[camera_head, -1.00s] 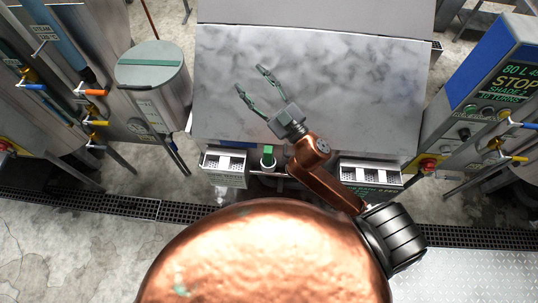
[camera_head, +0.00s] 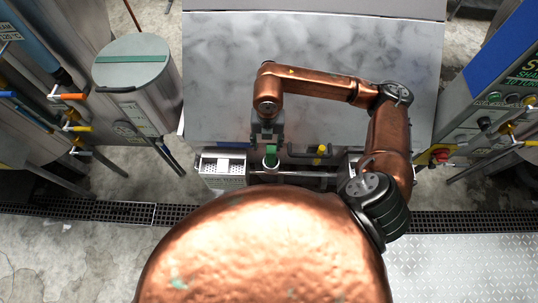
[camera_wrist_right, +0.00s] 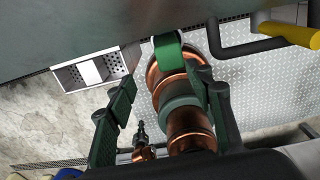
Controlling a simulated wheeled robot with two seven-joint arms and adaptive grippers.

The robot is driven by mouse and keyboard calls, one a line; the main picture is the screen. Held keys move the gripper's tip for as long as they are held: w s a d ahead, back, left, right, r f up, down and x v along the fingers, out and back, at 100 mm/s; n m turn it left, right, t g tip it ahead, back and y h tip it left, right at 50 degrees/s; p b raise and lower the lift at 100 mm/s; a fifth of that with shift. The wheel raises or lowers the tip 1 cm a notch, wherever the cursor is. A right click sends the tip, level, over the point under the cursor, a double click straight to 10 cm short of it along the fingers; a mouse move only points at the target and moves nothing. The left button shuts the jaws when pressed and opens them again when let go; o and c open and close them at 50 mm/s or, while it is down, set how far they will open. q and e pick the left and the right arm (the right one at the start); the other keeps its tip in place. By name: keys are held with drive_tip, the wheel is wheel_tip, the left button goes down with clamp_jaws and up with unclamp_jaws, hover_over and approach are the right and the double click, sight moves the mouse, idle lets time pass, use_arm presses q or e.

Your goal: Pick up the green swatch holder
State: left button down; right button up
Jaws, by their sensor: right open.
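The green swatch holder (camera_head: 270,158) is a small green piece with a pale rim at the near edge of the grey marbled worktop. My right gripper (camera_head: 266,146) hangs from the bent arm just above and behind the holder in the head view. In the right wrist view its two dark green fingers (camera_wrist_right: 164,84) are spread apart with nothing held between them. My left gripper is not seen.
A yellow-handled valve (camera_head: 321,152) is to the right. A steel drum (camera_head: 135,75) stands left of the worktop (camera_head: 220,60).

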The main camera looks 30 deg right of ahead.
sight(272, 149)
drive_tip(key=f, duration=0.1)
drive_tip(key=d+f, duration=0.1)
drive_tip(key=f, duration=0.1)
drive_tip(key=shift+s+d+p, duration=0.1)
drive_tip(key=shift+d+p, duration=0.05)
drive_tip(key=shift+p, duration=0.25)
drive_tip(key=f, duration=0.2)
drive_tip(key=f+p, duration=0.1)
drive_tip(key=shift+d+f, duration=0.25)
drive_tip(key=shift+f, duration=0.55)
drive_tip(key=shift+c, duration=0.7)
drive_tip(key=shift+c, duration=0.8)
clamp_jaws()
